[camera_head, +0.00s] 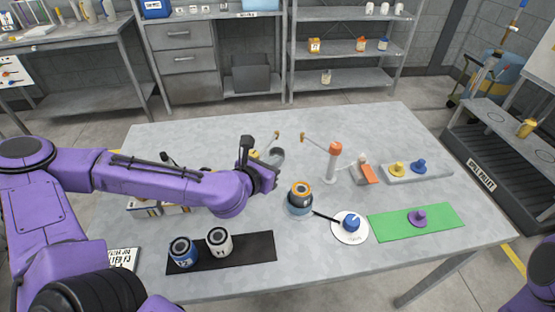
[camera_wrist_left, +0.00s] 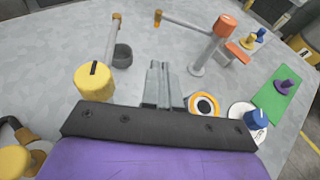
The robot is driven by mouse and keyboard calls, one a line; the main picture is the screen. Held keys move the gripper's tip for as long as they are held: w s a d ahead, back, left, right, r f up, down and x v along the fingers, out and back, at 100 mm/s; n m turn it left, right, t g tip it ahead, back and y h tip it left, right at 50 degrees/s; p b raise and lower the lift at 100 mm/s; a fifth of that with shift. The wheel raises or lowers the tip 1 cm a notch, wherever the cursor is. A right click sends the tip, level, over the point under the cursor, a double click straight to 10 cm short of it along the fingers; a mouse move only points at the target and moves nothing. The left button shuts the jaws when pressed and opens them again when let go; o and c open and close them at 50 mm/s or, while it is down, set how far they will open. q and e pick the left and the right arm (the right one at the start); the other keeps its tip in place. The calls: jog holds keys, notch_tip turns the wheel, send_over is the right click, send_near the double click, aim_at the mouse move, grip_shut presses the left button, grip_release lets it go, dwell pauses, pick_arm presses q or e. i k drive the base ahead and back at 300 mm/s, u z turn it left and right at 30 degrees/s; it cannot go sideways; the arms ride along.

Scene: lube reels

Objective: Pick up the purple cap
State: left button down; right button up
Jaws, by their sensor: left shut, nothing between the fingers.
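The purple cap (camera_head: 418,216) stands on the green mat (camera_head: 385,225) at the right of the table. It also shows at the right of the left wrist view (camera_wrist_left: 286,86), on the green mat (camera_wrist_left: 274,98). My left gripper (camera_head: 274,176) is over the middle of the table, well to the left of the purple cap and apart from it. In the left wrist view its fingers (camera_wrist_left: 161,77) are together and empty. My right gripper is not in view; only a bit of purple arm shows at the lower right corner.
A blue cap (camera_head: 351,222) sits on a white disc beside the green mat. An orange-topped container (camera_head: 299,194) stands near my left gripper. An orange-topped post (camera_head: 334,160) rises behind. Yellow and blue caps sit on a grey tray (camera_head: 432,172). Two cans stand on a black mat (camera_head: 258,248).

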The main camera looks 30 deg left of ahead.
aim_at(418, 220)
jog(key=k, duration=1)
